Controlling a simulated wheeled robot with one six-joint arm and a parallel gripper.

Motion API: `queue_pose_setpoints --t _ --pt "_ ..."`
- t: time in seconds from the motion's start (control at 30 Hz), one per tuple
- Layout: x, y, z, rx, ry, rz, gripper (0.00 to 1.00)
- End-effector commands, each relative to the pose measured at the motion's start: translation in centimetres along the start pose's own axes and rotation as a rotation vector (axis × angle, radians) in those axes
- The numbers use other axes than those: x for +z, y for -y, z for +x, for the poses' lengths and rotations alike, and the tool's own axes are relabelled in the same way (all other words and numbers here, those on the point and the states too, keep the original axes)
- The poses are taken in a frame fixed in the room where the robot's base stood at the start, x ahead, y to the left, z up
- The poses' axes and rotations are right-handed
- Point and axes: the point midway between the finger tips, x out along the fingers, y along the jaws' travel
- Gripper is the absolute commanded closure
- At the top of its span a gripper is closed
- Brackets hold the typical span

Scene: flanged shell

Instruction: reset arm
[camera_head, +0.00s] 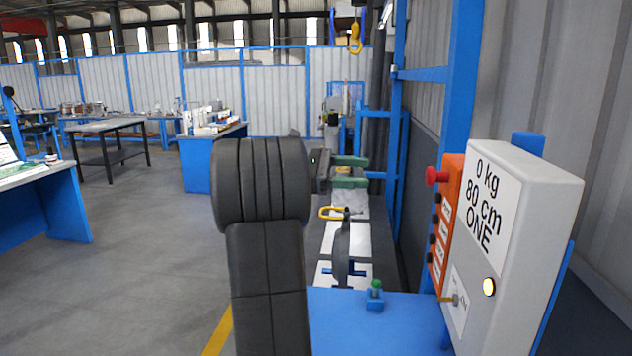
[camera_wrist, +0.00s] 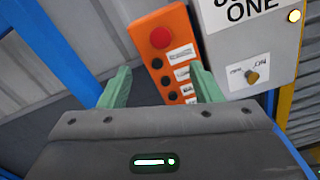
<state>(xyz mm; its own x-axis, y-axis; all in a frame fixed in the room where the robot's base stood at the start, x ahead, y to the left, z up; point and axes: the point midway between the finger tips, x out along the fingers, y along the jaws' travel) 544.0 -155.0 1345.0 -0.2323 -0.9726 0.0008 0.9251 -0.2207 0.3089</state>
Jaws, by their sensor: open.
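My arm, with its large dark ribbed joint and link, fills the middle of the head view. Beyond it, my gripper (camera_head: 362,171) points to the right, with its two green fingers apart and nothing between them. In the wrist view my gripper (camera_wrist: 158,70) also shows open and empty. An orange control box (camera_wrist: 170,55) with a red button and several dark buttons lies beyond the fingers. I cannot tell how far the fingertips are from it.
A grey display box (camera_head: 520,210) reading "0 kg 80 cm ONE" stands at the right, beside the orange box (camera_head: 446,225). Blue posts (camera_head: 463,80) rise close by. A yellow hook (camera_head: 355,38) hangs at the back. Open grey floor (camera_head: 150,250) lies to the left.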

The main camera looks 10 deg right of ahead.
Motion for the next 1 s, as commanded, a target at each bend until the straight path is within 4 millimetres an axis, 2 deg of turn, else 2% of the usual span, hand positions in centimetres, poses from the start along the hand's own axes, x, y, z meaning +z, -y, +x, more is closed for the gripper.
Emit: queue_pose_setpoints --t 0.6,0.73,1.0 --pt "0.2 0.1 11.7 -0.005 0.002 0.0 0.42" --pt "-0.1 0.1 13.3 -0.004 0.001 0.0 0.42" --pt "0.0 0.1 14.3 -0.002 0.0 -0.001 0.42"
